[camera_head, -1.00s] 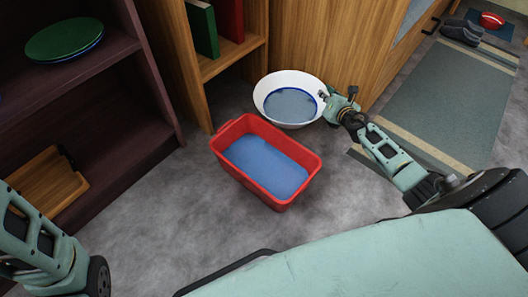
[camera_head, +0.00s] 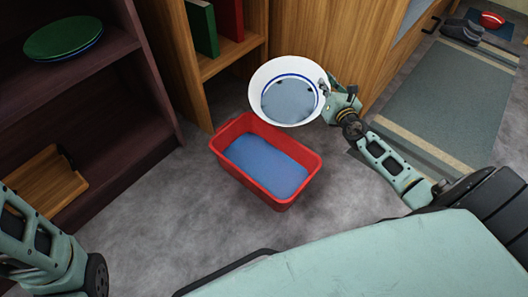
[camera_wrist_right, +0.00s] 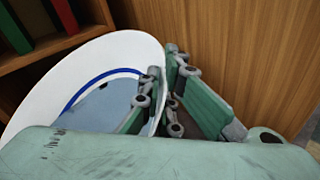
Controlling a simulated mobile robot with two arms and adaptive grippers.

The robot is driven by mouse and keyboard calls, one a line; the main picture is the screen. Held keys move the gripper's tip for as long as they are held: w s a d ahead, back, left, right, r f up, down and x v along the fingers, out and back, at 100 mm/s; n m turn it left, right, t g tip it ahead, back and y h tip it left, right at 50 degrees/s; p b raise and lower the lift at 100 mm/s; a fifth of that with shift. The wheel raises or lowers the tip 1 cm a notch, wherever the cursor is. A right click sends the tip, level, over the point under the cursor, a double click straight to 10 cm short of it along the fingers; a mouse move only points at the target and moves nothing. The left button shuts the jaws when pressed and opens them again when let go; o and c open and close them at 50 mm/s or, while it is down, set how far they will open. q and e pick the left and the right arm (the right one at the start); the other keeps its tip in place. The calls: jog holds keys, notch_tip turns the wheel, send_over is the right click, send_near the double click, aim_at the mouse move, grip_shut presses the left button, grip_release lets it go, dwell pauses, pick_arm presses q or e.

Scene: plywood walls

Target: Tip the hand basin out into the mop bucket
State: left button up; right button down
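The hand basin (camera_head: 272,77) is white with a blue ring inside and holds some bluish-grey water. It is tilted toward the red mop bucket, up behind the bucket's far edge. The mop bucket (camera_head: 226,139) is a red rectangular tub with blue water in it, standing on the floor. My right gripper (camera_head: 327,88) is shut on the basin's right rim. In the right wrist view the fingers (camera_wrist_right: 163,100) pinch the rim of the basin (camera_wrist_right: 125,47). At the lower left my left arm shows, but its gripper is out of the picture.
A dark shelf (camera_head: 115,120) with green plates (camera_head: 65,40) and a wooden tray (camera_head: 45,185) stands on the left. A wooden bookcase (camera_head: 232,50) and cabinet are behind the basin. A mat (camera_head: 440,100) lies at right. Grey floor is clear around the bucket.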

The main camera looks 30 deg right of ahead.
jog(key=shift+s+a+r, duration=0.1)
jog(key=shift+a+r, duration=0.1)
jog(key=shift+r, duration=0.35)
jog(key=shift+s+a+h+b, duration=0.1)
jog(key=shift+h+b, duration=0.2)
jog(key=shift+b, duration=0.05)
jog(key=shift+s+a+r+n+t+b, duration=0.45)
jog(key=shift+s+a+n+t+b, duration=0.1)
jog(key=shift+a+t+b, duration=0.2)
jog(key=shift+s+a+r, duration=0.1)
jog(key=shift+r, duration=0.05)
jog(key=shift+n+t+h, duration=0.45)
jog(key=shift+t+h, duration=0.05)
jog(key=shift+t, duration=0.15)
jog(key=s+a+r, duration=0.1)
jog(key=a+r+b, duration=0.1)
jog(key=shift+s+a+r, duration=0.25)
jog(key=shift+s+r, duration=0.1)
jog(key=shift+s, duration=0.05)
jog(key=shift+s+a+r+n+t+b, duration=0.2)
jog(key=shift+s+a+n+t+b, duration=0.25)
jog(key=shift+b, duration=0.3)
jog(key=shift+s+a+r+n+t+b, duration=0.15)
jog(key=shift+s+a+n+b, duration=0.1)
jog(key=shift+a+b, duration=0.4)
jog(key=shift+s+a+r+n+t+y+b, duration=0.3)
jog(key=shift+s+a+n+t+b, duration=0.45)
jog(key=shift+b, duration=0.7)
